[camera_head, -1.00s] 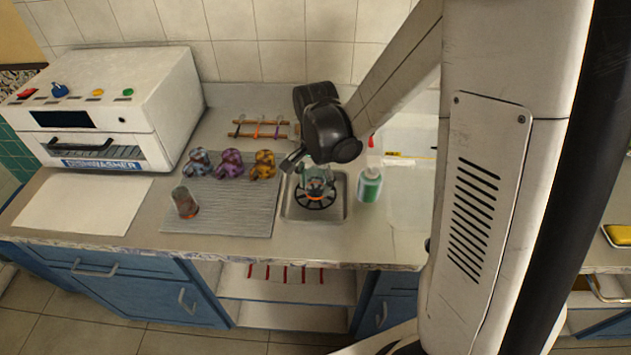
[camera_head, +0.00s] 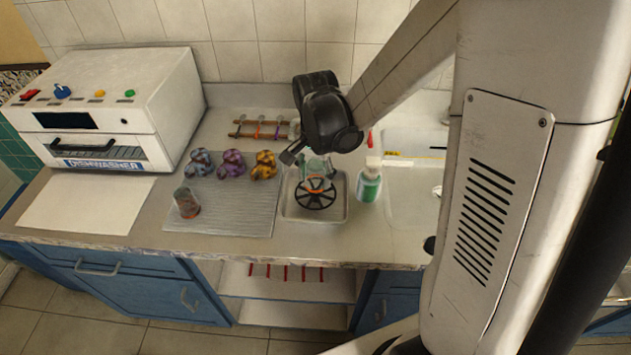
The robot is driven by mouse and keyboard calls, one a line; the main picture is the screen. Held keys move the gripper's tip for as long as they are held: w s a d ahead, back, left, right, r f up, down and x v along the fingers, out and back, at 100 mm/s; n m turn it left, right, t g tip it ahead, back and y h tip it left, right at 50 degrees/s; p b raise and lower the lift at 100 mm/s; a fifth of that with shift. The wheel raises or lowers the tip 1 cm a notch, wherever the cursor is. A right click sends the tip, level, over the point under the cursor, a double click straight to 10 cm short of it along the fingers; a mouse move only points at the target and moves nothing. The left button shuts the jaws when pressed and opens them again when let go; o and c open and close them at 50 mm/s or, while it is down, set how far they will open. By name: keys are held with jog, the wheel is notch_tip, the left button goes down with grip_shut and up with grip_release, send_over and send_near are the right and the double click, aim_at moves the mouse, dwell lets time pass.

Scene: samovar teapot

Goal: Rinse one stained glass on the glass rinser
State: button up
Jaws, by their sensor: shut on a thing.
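A clear glass with an orange rim (camera_head: 316,182) is held mouth-down above the glass rinser (camera_head: 314,204), a metal basin with a black spoked ring. My gripper (camera_head: 308,160) is black and shut on the glass; its fingers are largely hidden behind my wrist. The rim appears slightly above the spokes, but the exact gap is hard to tell. Another glass (camera_head: 187,203), with a brownish tint and an orange base band, stands on the ribbed drying mat (camera_head: 235,222). Any stain on the held glass is too small to see.
A small rack (camera_head: 262,130) is behind. A white dishwasher (camera_head: 115,110) is at left.

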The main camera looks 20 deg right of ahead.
aim_at(315, 163)
jog(key=shift+r+p, duration=1.35)
jog(key=shift+r, duration=0.95)
jog(key=shift+f, duration=0.1)
